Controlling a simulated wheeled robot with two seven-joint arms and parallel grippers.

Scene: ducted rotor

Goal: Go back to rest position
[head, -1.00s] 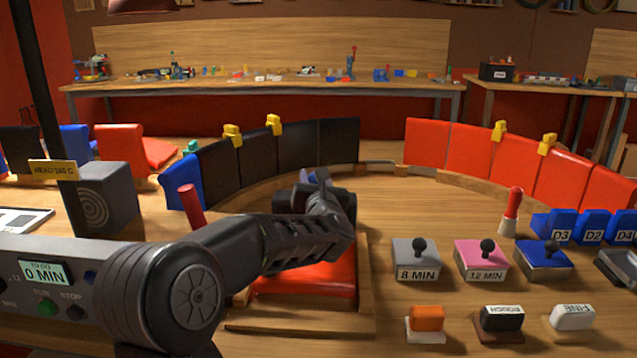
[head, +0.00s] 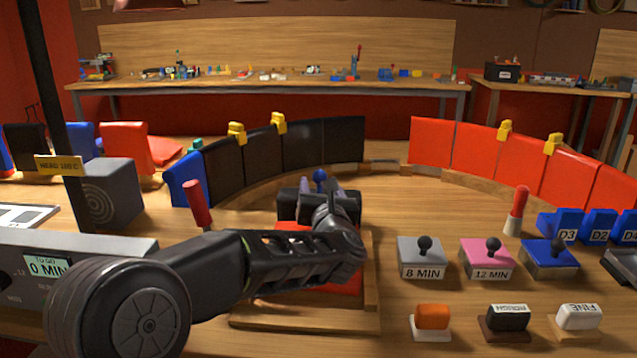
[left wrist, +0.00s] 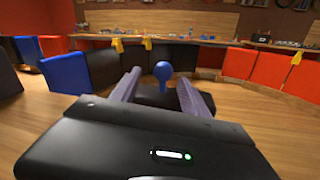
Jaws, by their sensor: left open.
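My left gripper (head: 320,187) is open over the middle of the bench, its fingers pointing away from me. In the left wrist view its two grey fingers (left wrist: 160,82) are spread with no object clamped between them. A blue ball knob (left wrist: 163,71) on a short stem shows beyond the fingers. The knob also shows in the head view (head: 320,176), just past the gripper. A red pad (head: 290,227) in a wooden frame (head: 371,270) lies under the left arm, which hides much of it. My right gripper is not in view.
Curved rows of black panels (head: 303,146) and red panels (head: 480,150) stand behind. A grey control box (head: 100,247) is at the left. Grey (head: 421,258), pink (head: 486,259) and blue (head: 549,259) knobbed blocks and several stamps stand right. Open wood lies before the red panels.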

